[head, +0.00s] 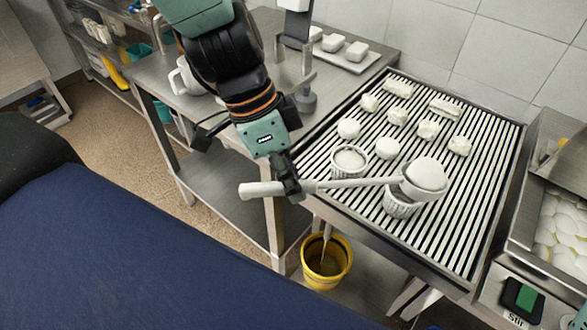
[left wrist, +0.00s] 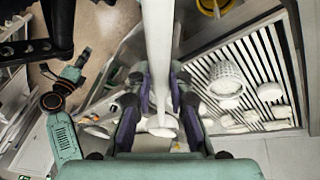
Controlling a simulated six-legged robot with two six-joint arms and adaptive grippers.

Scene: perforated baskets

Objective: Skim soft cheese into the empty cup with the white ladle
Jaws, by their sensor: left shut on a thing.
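My left gripper (head: 288,178) is shut on the handle of the white ladle (head: 350,183). It holds the ladle roughly level above the rack; the handle also crosses the left wrist view (left wrist: 157,50). A rounded white mass (head: 427,173) shows at the ladle's head; I cannot tell cheese from bowl there. The head is over a perforated white cup (head: 400,207), whose inside is mostly hidden. I cannot tell whether they touch. A second perforated cup (head: 349,171) stands to its left with white filling near its rim.
Several white cheese pieces (head: 428,129) lie on the slatted metal rack (head: 460,215). A metal vat (head: 520,215) with pale curd pieces (head: 562,232) stands at the right. A yellow bucket (head: 327,262) is below the rack's front edge. A tray (head: 352,63) with white blocks lies behind.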

